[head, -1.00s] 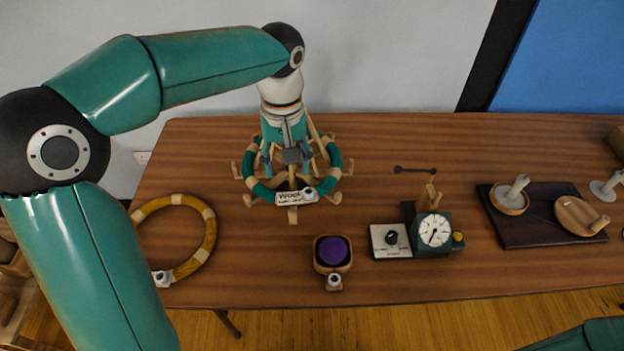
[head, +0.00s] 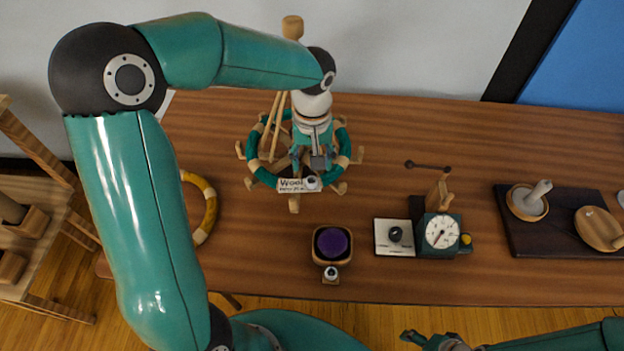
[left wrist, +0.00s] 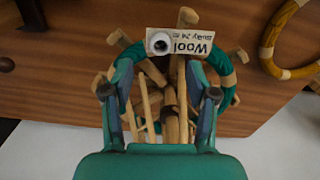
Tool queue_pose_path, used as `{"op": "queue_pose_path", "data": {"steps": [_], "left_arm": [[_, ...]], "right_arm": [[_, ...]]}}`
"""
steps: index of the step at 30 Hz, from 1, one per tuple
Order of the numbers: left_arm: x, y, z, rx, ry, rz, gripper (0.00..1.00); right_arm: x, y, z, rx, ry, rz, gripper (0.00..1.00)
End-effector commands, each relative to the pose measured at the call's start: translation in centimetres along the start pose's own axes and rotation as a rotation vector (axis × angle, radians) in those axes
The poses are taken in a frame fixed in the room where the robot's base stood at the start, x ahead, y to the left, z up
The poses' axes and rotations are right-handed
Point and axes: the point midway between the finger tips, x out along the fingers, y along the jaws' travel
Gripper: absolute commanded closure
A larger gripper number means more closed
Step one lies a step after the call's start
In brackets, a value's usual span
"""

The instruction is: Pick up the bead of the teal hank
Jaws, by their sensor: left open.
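The teal hank (head: 258,173) is a ring with pale bands, lying around a wooden pegged stand. Its bead (head: 313,183) is small and white with a dark centre, beside a "Wool" label (head: 290,186) at the ring's front. In the left wrist view the bead (left wrist: 161,44) sits at the far side of the ring. My left gripper (head: 319,161) hangs over the ring, just behind the bead. Its fingers (left wrist: 162,95) are open, with the stand's wooden sticks seen between them and the bead beyond the tips. My right gripper (head: 432,341) shows partly at the bottom edge; its fingers are unclear.
A yellow ring (head: 208,212) lies at the left, partly behind my left arm. A box with a purple ball (head: 332,242) stands in front of the hank. A dial scale (head: 440,232) stands to the right, beside a dark board (head: 520,235). Sticks rise from the stand.

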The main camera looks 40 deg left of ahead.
Motion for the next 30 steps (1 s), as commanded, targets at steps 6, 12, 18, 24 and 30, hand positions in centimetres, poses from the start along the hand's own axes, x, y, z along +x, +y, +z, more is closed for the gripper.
{"op": "queue_pose_path", "data": {"steps": [6, 12, 18, 24, 30], "left_arm": [[1.7, -0.1, 0.0, -0.001, 0.0, 0.0, 0.42], [3.5, -0.1, -0.1, -0.001, -0.004, -0.003, 0.42], [6.3, 0.0, -0.2, -0.001, -0.003, -0.001, 0.42], [6.9, 0.0, -0.2, -0.002, 0.001, 0.001, 0.42], [6.9, 0.0, -0.2, -0.002, 0.001, 0.001, 0.57]], "right_arm": [[-0.1, -0.1, 0.0, 0.0, 0.0, 0.0, 0.35], [-0.9, -0.3, 0.0, 0.0, 0.0, 0.0, 0.35], [-1.4, -0.5, 0.0, 0.0, 0.0, 0.0, 0.35], [-1.4, -0.5, 0.0, 0.0, 0.0, 0.0, 0.35], [-1.4, -0.5, 0.0, 0.0, 0.0, 0.0, 0.35]]}}
